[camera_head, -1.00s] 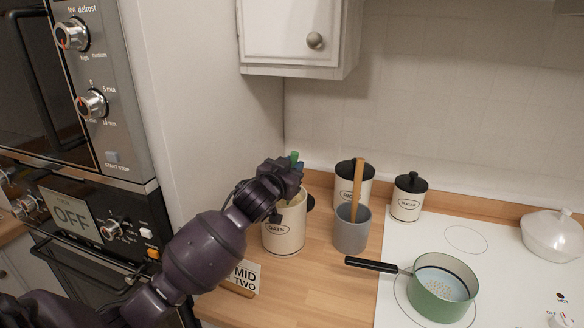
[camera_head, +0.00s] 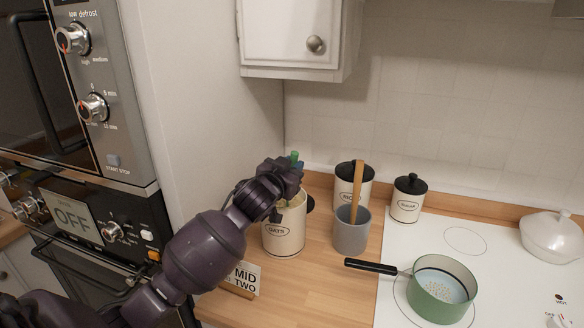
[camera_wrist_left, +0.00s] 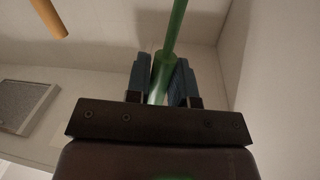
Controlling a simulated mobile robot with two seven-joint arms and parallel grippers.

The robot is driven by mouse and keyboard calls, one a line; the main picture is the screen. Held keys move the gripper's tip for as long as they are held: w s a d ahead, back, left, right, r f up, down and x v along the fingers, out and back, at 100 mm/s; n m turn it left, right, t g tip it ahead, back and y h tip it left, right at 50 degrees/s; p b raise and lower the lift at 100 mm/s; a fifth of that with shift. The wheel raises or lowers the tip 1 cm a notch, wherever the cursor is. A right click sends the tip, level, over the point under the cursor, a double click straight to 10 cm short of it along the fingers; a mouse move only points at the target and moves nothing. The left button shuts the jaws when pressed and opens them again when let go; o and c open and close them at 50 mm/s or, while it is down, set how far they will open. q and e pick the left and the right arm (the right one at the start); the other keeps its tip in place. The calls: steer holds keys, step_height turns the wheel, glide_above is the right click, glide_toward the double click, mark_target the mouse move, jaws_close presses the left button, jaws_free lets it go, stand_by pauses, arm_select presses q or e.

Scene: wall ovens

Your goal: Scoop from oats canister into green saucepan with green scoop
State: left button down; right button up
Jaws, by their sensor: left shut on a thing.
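The cream oats canister (camera_head: 284,236) stands open at the back left of the wooden counter. My left gripper (camera_head: 292,166) is over its mouth, shut on the handle of the green scoop (camera_head: 294,157). The scoop's handle also shows between the fingers in the left wrist view (camera_wrist_left: 164,75). The scoop's bowl is hidden, so I cannot tell whether it holds oats. The green saucepan (camera_head: 437,305) sits on the white hob at the right, its black handle pointing left. Pale flakes lie in whitish liquid in it. My right gripper is not in view.
A grey crock (camera_head: 351,236) with a wooden utensil (camera_head: 357,190) stands between canister and saucepan. The rice (camera_head: 355,183) and sugar (camera_head: 408,199) canisters are behind it. A small sign (camera_head: 242,279) stands in front of the oats. A white lidded dish (camera_head: 553,236) is at far right.

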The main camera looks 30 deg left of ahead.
arm_select(q)
steer(key=shift+r+p, duration=0.95)
steer(key=shift+r, duration=0.35)
steer(key=shift+r+p, duration=0.35)
steer(key=shift+r, duration=3.4)
